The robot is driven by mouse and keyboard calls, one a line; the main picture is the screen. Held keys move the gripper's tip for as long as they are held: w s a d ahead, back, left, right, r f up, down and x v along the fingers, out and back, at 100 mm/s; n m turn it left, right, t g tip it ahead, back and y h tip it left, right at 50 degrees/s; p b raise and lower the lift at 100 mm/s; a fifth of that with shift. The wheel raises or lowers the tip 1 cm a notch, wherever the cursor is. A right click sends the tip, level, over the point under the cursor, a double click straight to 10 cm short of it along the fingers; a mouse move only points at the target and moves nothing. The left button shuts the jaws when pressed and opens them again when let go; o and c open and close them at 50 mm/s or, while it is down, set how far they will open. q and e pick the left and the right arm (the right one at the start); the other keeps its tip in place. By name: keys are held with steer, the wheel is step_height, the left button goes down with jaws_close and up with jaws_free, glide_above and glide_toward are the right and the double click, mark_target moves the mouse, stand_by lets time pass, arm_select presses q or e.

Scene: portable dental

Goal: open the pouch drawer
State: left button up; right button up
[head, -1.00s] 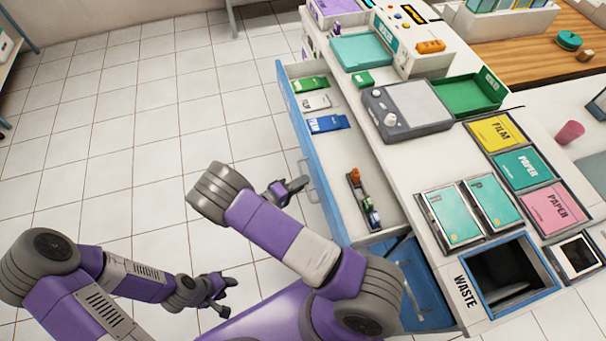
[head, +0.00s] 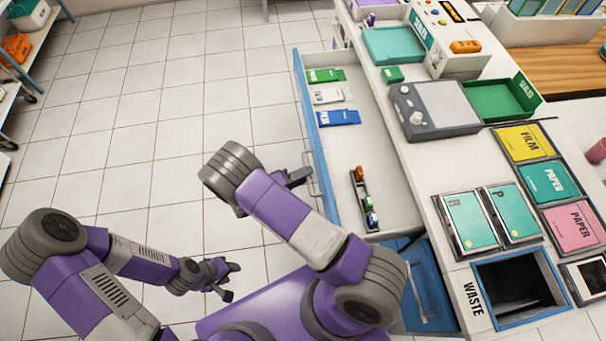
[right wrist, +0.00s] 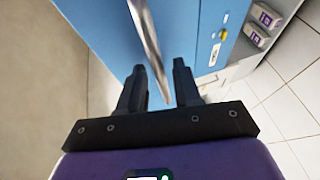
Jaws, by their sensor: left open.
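The pouch drawer (head: 385,190) stands out from the white counter, with its blue front (head: 318,130) facing left. Green, white and blue packets (head: 338,117) lie in its far part, and a small holder with little bottles (head: 364,200) lies nearer. My right gripper (head: 300,177) is at the drawer's metal handle (head: 312,182). In the right wrist view the handle bar (right wrist: 150,45) passes between the two parted fingers (right wrist: 160,88); contact with them cannot be made out. My left gripper (head: 226,280) is open and empty above the floor at lower left.
A blue lower drawer or door (head: 430,290) with a handle is below, near the waste opening (head: 508,285). The counter holds a grey device (head: 435,108), a green tray (head: 497,100) and paper boxes. Tiled floor at left is free; a shelf (head: 25,70) stands at far left.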

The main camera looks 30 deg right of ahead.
steer(key=v, duration=0.7)
steer(key=shift+a+p, duration=0.25)
steer(key=shift+p, duration=0.15)
stand_by(0.4)
